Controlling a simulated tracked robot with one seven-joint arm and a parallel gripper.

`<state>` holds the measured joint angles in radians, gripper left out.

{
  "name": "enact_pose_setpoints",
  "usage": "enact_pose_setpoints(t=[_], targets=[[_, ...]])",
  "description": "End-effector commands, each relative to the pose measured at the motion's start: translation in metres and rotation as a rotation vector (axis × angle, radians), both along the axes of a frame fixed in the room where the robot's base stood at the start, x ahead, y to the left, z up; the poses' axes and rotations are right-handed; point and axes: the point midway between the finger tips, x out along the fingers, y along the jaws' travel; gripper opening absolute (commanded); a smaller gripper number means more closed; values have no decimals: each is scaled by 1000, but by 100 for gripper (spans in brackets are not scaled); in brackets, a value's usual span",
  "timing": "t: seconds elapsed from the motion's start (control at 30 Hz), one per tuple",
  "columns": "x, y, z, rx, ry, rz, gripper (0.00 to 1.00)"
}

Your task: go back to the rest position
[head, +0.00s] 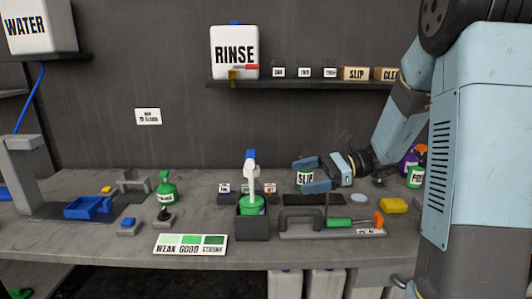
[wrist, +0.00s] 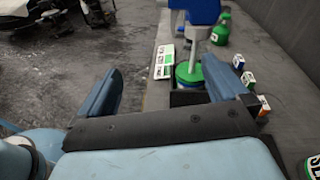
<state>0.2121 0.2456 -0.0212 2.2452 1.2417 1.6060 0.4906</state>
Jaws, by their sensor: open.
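My gripper (head: 303,175) is at the end of my arm, over the right half of the workbench (head: 75,236). Its two blue fingers are spread apart and point left in the head view. In the wrist view, my gripper (wrist: 160,88) has nothing held between its fingers. A green bottle labelled SLIP (head: 306,177) shows between the fingers in the head view. In the wrist view, the SLIP bottle (wrist: 311,167) stands at the lower right edge, outside the fingers, so it is not gripped.
A spray bottle with a white and blue head (head: 251,170) stands in a dark holder (head: 252,229) left of my gripper. A shelf (head: 300,85) runs above.

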Motion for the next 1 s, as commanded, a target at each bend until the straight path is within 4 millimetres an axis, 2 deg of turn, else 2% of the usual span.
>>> enact_pose_setpoints(t=[0.03, 0.2, 0.47, 0.7, 1.0], targets=[[-14, 4, 6, -51, -46, 33, 100], [-55, 9, 12, -228, -197, 145, 100], [-109, 2, 18, -494, -451, 313, 100], [-148, -18, 22, -738, -699, 465, 100], [-183, -52, 34, -1044, -1021, 655, 100]])
